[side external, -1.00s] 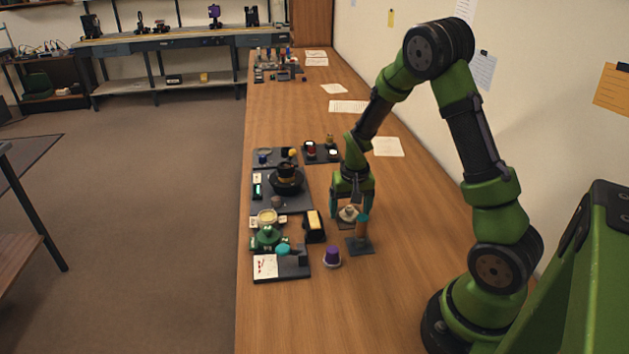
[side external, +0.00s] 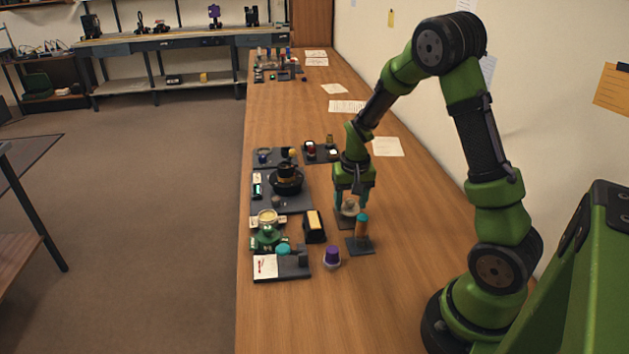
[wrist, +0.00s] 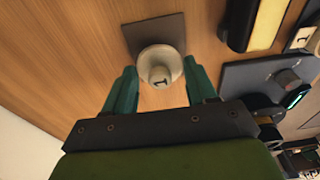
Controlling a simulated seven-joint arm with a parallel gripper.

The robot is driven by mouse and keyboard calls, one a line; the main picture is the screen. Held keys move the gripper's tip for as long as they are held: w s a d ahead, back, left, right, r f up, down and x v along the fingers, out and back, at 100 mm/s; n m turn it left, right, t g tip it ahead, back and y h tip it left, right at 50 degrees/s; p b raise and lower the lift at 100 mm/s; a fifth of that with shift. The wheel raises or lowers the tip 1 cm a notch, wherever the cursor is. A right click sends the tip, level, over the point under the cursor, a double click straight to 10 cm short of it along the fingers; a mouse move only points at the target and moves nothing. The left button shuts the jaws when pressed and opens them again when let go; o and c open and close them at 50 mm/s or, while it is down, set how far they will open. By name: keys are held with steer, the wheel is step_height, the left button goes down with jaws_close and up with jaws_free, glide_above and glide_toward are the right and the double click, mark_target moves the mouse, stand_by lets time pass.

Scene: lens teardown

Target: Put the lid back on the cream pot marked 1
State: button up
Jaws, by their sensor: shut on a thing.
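The cream lid (wrist: 148,59) has a round knob marked 1 (wrist: 160,76) and sits between my teal fingers in the wrist view. My gripper (side external: 352,203) is shut on this lid (side external: 349,209), at or just above a dark square pad (side external: 344,224); the gap below is too small to judge. My gripper also shows in the wrist view (wrist: 162,90), one finger on each side of the lid. A round open cream pot (side external: 267,215) stands left of my gripper by a green fixture (side external: 268,237). A white tag marked 1 (wrist: 301,38) shows at right in the wrist view.
A black block with a yellow top (side external: 314,226) stands between my gripper and the pot. A purple-topped cup (side external: 332,256) is nearer the camera. Bare wood (side external: 415,215) lies to the right.

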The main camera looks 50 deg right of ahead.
mark_target(350, 201)
step_height(350, 201, up, 6)
steer(key=shift+w+r, duration=0.1)
steer(key=shift+r, duration=0.15)
steer(key=shift+w+a+r, duration=0.1)
steer(key=shift+a, duration=0.3)
steer(key=w+a+r+n, duration=0.1)
steer(key=w+a+n, duration=0.5)
steer(key=w+a, duration=0.8)
steer(key=shift+y, duration=0.3)
steer(key=shift+w+f, duration=0.1)
steer(key=shift+f, duration=3)
steer(key=shift+f, duration=0.2)
steer(key=o, duration=1.4)
steer(key=shift+c, duration=0.2)
